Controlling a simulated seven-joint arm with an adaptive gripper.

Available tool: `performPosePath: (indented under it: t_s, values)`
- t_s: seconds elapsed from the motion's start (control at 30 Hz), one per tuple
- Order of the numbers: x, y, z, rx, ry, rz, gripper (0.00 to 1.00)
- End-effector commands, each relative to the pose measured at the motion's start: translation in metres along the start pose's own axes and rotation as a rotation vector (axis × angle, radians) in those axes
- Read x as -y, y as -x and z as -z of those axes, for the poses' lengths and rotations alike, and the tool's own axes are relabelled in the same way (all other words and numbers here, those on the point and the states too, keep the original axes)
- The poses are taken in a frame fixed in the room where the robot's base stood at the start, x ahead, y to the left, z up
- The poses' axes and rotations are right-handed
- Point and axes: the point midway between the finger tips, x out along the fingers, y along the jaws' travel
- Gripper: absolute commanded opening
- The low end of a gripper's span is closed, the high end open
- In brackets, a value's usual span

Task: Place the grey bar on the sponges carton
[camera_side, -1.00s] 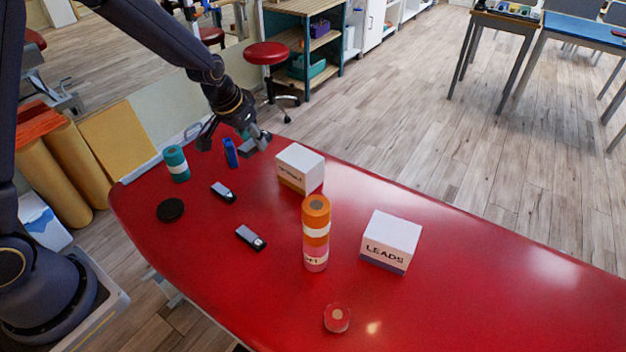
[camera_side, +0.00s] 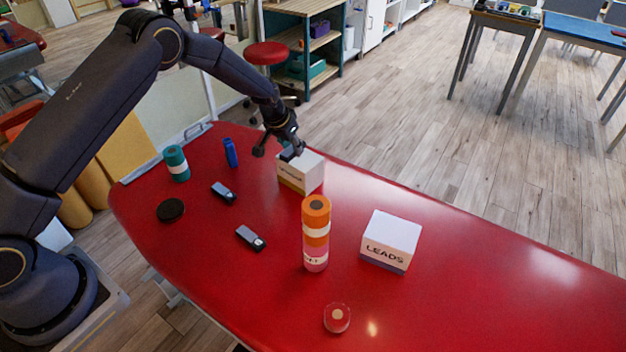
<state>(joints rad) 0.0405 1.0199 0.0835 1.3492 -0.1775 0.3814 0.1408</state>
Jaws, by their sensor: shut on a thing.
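The sponges carton (camera_side: 310,180) is a white box with a tan lower band, standing upright on the red table; its printed word is partly unclear. My gripper (camera_side: 281,152) is at the carton's back left top edge, pointing down. It is shut on the grey bar (camera_side: 289,156), which shows only as a small dark piece at the carton's top. The fingers hide most of the bar, and I cannot tell whether it touches the carton.
On the red table (camera_side: 480,270) are a LEADS carton (camera_side: 392,240), an orange-and-pink cylinder (camera_side: 316,235), a teal cylinder (camera_side: 176,163), a blue item (camera_side: 231,153), two dark small items (camera_side: 223,192) (camera_side: 250,237), a black disc (camera_side: 171,210) and a red round piece (camera_side: 337,318). The right side is clear.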

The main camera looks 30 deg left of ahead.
Motion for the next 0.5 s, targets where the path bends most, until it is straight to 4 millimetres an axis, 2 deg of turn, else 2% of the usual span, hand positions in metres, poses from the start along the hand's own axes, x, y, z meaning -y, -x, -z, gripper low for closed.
performPosePath:
  t_s: [0.2,0.5]
  values:
    - [0.000,-0.029,-0.011,0.000,0.001,0.000,0.00]
    - [0.000,-0.030,-0.012,0.000,0.000,0.000,0.00]
